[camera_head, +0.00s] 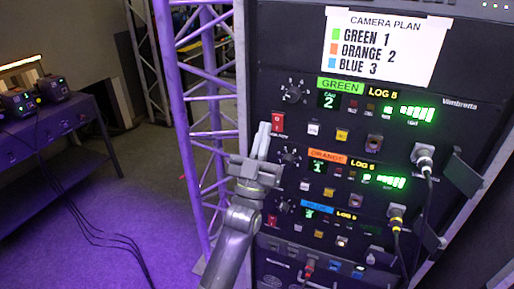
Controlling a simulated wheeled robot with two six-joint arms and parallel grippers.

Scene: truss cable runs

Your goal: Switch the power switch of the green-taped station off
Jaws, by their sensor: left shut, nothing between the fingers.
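The green-taped station is the top unit in the rack, with green tape (340,86) reading GREEN. Its small display (328,100) reads CAM 2, and its green level bars (417,113) are lit. Its red power switch (278,122) is at the unit's left edge; its rocker position is too small to tell. My left gripper (263,128) is shut and empty, fingers pointing up. Its tips are just left of and slightly below the red switch; I cannot tell whether they touch it. My right gripper is not in view.
The orange-taped unit (328,156) and blue-taped unit (316,206) sit below, partly hidden by my left arm. Cables plug in at the right (424,155). A camera plan sheet (384,44) hangs above. A truss (205,130) stands left of the rack, a bench (60,120) farther left.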

